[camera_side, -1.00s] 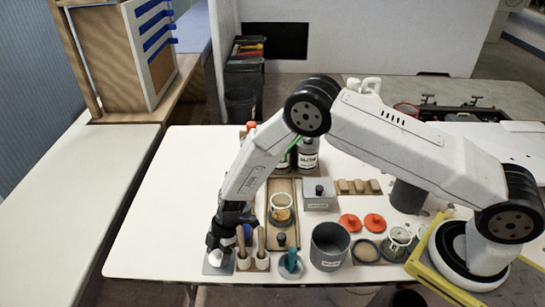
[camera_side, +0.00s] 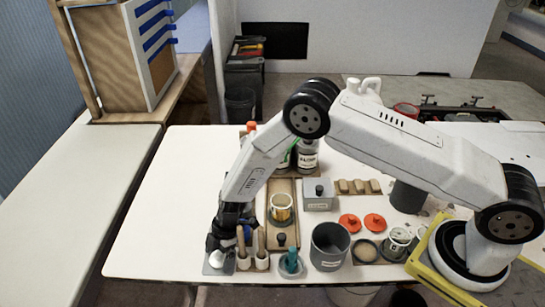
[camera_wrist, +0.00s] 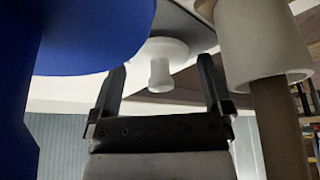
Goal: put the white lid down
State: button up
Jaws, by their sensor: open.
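The white lid (camera_side: 216,258) sits on a small grey plate (camera_side: 229,268) at the front left of the white table. Its knob (camera_wrist: 160,73) shows in the wrist view. My gripper (camera_side: 220,238) is just above the lid, pointing down. In the wrist view my open gripper (camera_wrist: 163,72) has one finger on each side of the knob, with gaps between. The lid's far edge is partly hidden by my gripper in the side view.
White holders with brown handles (camera_side: 262,240) stand close to the right of my gripper. A large blue shape (camera_wrist: 85,35) fills the wrist view's upper left. A grey pot (camera_side: 329,247) and a wooden tray (camera_side: 284,187) are further right. The table's left part is clear.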

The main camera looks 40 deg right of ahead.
jog(key=v, duration=1.2)
dwell(0.6)
jog(key=shift+d+r, duration=0.1)
jog(key=s+d+r+m+t+h, duration=0.2)
jog(key=s+d+r+m+h, duration=0.2)
jog(key=s+d+r+m, duration=1)
jog(key=s+d+m, duration=0.3)
jog(key=d, duration=0.1)
jog(key=shift+s+r+m+t, duration=0.25)
jog(key=shift+s+m+t, duration=0.05)
jog(key=shift+s+m, duration=0.1)
